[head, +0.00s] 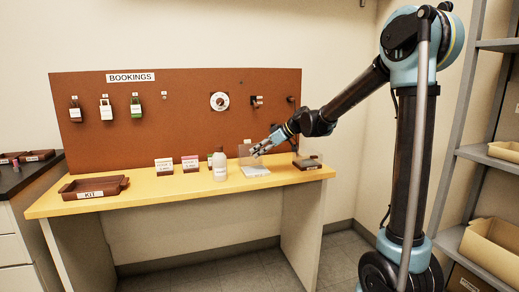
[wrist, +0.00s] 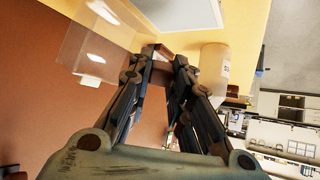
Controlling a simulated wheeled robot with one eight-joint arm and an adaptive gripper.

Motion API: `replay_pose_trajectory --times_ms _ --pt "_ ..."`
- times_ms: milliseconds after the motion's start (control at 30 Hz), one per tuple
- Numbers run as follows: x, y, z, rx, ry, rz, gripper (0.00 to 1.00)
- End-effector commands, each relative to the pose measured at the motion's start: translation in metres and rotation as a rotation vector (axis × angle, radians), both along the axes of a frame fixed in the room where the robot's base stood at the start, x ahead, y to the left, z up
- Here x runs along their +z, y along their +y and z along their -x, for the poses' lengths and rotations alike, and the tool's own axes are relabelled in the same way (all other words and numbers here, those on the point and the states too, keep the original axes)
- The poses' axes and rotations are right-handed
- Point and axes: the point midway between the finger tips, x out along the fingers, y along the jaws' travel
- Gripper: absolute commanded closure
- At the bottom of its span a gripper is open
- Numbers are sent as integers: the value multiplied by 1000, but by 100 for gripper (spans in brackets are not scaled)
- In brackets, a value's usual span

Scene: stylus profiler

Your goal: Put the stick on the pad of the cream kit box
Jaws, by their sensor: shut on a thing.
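My gripper (head: 259,152) is above the right part of the yellow table, close to a clear upright panel (head: 245,153). In the wrist view its fingers (wrist: 164,60) are closed around a small brownish piece (wrist: 162,75), which may be the stick; its shape is mostly hidden. In the head view the held piece is too small to make out. A brown open tray labelled KIT (head: 89,196) lies at the table's left end, well away from my gripper. I cannot pick out a cream kit box or its pad for certain.
A white bottle (head: 219,166) stands just left of my gripper. A white flat plate (head: 256,171) lies below it, and a dark device (head: 307,163) sits to the right. Two small labelled card stands (head: 164,166) are left of the bottle. The table's middle left is clear.

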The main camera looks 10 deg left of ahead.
Motion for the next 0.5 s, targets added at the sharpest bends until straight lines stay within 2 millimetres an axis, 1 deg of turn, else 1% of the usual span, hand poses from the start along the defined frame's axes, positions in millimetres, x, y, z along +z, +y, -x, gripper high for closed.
replay_pose_trajectory --times_ms 300,500 --pt "-31 0 0 0 0 0 100" --pt "-45 0 0 0 0 0 100"
